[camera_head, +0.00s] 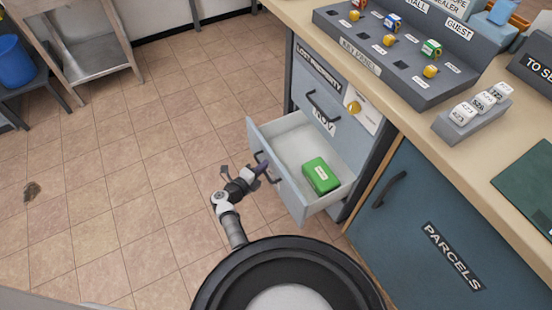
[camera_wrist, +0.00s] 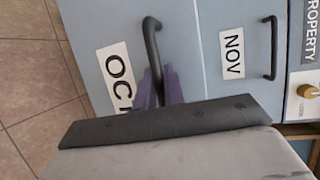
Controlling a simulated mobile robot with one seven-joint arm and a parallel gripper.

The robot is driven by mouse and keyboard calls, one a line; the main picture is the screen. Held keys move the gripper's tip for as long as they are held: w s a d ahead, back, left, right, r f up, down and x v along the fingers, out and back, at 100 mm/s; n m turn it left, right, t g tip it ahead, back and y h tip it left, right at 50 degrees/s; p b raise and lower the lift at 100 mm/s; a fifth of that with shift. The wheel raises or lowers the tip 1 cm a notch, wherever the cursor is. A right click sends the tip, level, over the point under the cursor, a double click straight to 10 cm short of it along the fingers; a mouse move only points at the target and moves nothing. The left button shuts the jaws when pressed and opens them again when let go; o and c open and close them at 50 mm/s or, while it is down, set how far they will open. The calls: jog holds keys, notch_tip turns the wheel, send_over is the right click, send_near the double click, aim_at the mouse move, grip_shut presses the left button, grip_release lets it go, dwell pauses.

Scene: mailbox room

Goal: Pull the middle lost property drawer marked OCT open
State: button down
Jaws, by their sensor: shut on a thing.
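The drawer marked OCT (camera_head: 283,180) is pulled well out of the lost property cabinet in the head view. A green box (camera_head: 321,175) with a white label lies inside it. My gripper (camera_head: 262,170) is at the outside of the drawer's front, on its dark handle (camera_wrist: 151,42). In the wrist view my gripper's purple fingers (camera_wrist: 160,88) are closed around the lower part of this handle. The OCT label (camera_wrist: 120,75) sits left of the handle and is partly covered by the fingers.
The NOV drawer (camera_head: 315,107) above is shut, with its own handle (camera_wrist: 272,48). The PARCELS door (camera_head: 430,225) is shut at the right. The counter (camera_head: 400,120) holds key and label racks. The tiled floor (camera_head: 120,180) left of the drawer is clear apart from a dark spot.

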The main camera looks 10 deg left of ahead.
jog(key=shift+s+a, duration=0.65)
jog(key=shift+a, duration=0.2)
jog(key=shift+s+a, duration=0.65)
jog(key=shift+a, duration=0.2)
jog(key=c, duration=1.8)
grip_release()
jog(key=v, duration=1.3)
jog(key=shift+s+a+r, duration=0.1)
jog(key=shift+s+a, duration=0.1)
jog(key=shift+s, duration=0.15)
